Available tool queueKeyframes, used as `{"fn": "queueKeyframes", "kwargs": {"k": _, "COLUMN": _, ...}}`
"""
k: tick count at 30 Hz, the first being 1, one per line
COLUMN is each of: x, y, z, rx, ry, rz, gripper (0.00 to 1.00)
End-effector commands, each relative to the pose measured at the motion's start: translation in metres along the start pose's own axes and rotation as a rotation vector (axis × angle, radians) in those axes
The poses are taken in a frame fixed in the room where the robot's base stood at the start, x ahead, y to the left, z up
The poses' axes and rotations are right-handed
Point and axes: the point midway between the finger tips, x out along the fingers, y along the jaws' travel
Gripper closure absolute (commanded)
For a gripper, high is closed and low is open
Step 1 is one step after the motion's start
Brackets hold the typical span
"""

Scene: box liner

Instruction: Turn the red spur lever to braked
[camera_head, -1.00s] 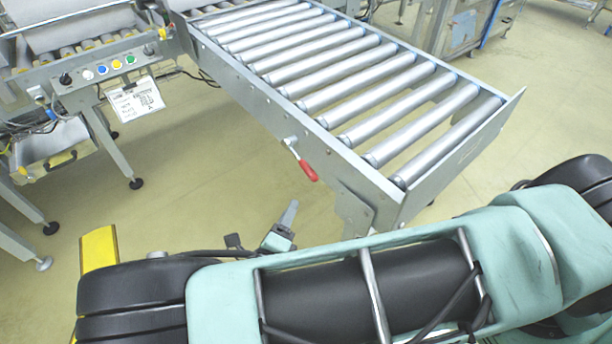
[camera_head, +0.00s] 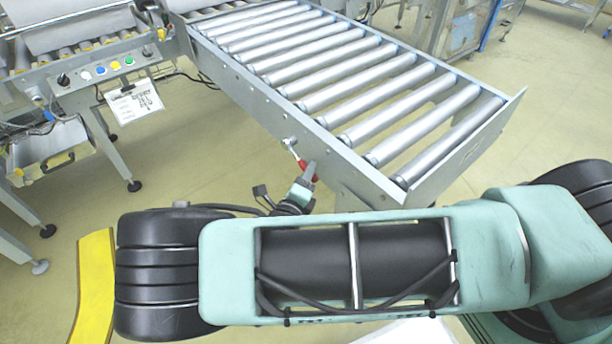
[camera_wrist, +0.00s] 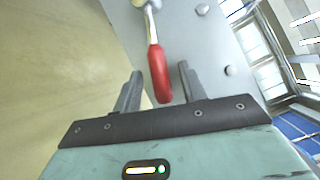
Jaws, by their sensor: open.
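The red spur lever (camera_head: 303,166) is on the near side rail of the roller conveyor. In the head view its red grip slants down to the right, partly hidden by my gripper (camera_head: 308,172). In the wrist view the red grip (camera_wrist: 158,72) hangs from a metal pivot at the top, and its lower end lies between the two fingers of my gripper (camera_wrist: 158,85). The fingers are open, with a gap visible on each side of the grip.
The roller conveyor (camera_head: 268,108) extends across the upper middle, its side rail right behind the lever. A control panel with coloured buttons (camera_head: 101,70) and a hanging paper tag (camera_head: 134,101) stand at the left. The floor (camera_head: 210,160) left of the lever is clear.

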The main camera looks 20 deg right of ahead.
Motion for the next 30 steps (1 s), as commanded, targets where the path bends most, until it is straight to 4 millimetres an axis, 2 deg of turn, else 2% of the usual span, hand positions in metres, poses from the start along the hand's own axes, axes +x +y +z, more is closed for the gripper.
{"fn": "queueKeyframes", "kwargs": {"k": 2, "x": 0.0, "y": 0.0, "z": 0.0, "rx": 0.0, "ry": 0.0, "rz": 0.0, "gripper": 0.59}}
{"fn": "queueKeyframes", "kwargs": {"k": 3, "x": 0.0, "y": 0.0, "z": 0.0, "rx": 0.0, "ry": 0.0, "rz": 0.0, "gripper": 0.64}}
{"fn": "queueKeyframes", "kwargs": {"k": 7, "x": 0.0, "y": 0.0, "z": 0.0, "rx": 0.0, "ry": 0.0, "rz": 0.0, "gripper": 1.0}}
{"fn": "queueKeyframes", "kwargs": {"k": 19, "x": 0.0, "y": 0.007, "z": -0.001, "rx": 0.041, "ry": -0.009, "rz": -0.022, "gripper": 1.0}}
{"fn": "queueKeyframes", "kwargs": {"k": 30, "x": 0.007, "y": 0.037, "z": -0.002, "rx": 0.265, "ry": -0.062, "rz": -0.148, "gripper": 1.0}}
